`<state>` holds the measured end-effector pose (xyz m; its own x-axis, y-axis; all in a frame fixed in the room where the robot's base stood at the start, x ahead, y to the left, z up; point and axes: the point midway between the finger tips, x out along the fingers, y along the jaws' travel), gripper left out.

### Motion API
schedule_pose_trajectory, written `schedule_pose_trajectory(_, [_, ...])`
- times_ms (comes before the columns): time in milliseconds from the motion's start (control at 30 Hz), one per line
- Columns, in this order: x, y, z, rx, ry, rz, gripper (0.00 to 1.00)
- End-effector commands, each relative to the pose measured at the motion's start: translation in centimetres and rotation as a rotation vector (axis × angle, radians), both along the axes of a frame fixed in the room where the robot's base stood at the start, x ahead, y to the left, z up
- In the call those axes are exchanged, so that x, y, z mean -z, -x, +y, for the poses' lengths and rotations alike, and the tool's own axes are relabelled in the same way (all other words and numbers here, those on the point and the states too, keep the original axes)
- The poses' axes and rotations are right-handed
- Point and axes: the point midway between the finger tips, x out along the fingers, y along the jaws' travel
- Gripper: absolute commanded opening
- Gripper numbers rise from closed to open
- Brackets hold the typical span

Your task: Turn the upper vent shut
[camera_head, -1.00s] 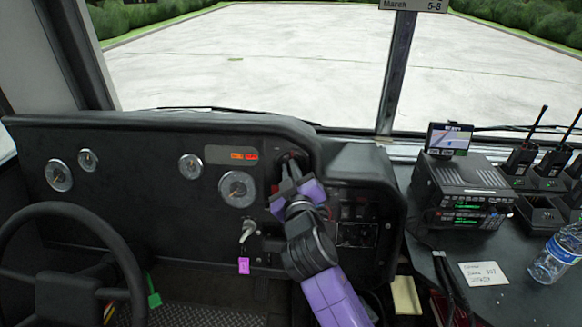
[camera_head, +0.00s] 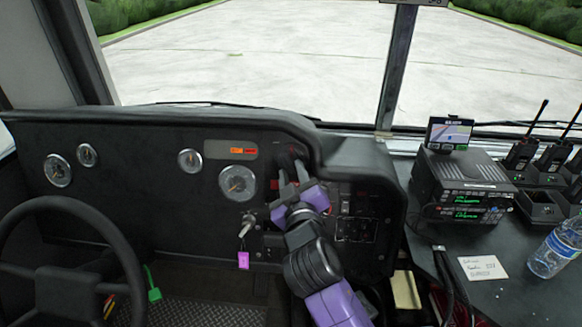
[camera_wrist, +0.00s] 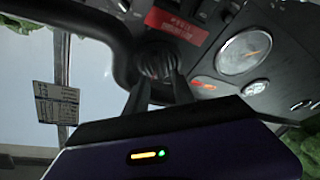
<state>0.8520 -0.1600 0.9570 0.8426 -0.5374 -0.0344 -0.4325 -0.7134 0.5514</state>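The upper vent (camera_wrist: 157,60) is a round, dark, ribbed piece in the dash panel, seen just beyond my fingertips in the wrist view. In the head view its place (camera_head: 294,153) is a dark spot in the panel above my fingers, too dim to read its slat angle. My gripper (camera_head: 291,172) points up at the panel with its two fingers apart and nothing visible between them. In the wrist view my gripper (camera_wrist: 160,82) has one finger at each side below the vent; I cannot tell whether they touch it.
A red label (camera_wrist: 177,25) lies beside the vent. A large gauge (camera_head: 238,183) and a key with a pink tag (camera_head: 244,259) are left of my gripper. Switches (camera_head: 357,226) sit to its right.

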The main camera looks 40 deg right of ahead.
Motion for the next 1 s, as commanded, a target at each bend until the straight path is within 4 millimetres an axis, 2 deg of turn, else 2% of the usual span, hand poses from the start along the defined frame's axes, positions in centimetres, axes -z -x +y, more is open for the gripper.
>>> schedule_pose_trajectory(100, [0.1, 1.7, 1.1, -0.001, 0.0, 0.0, 0.3])
schedule_pose_trajectory(300, [-0.1, 3.3, 2.1, 0.0, 0.0, 0.0, 0.3])
schedule_pose_trajectory(1000, [-0.5, 3.3, 2.5, -0.015, 0.009, -0.013, 0.3])
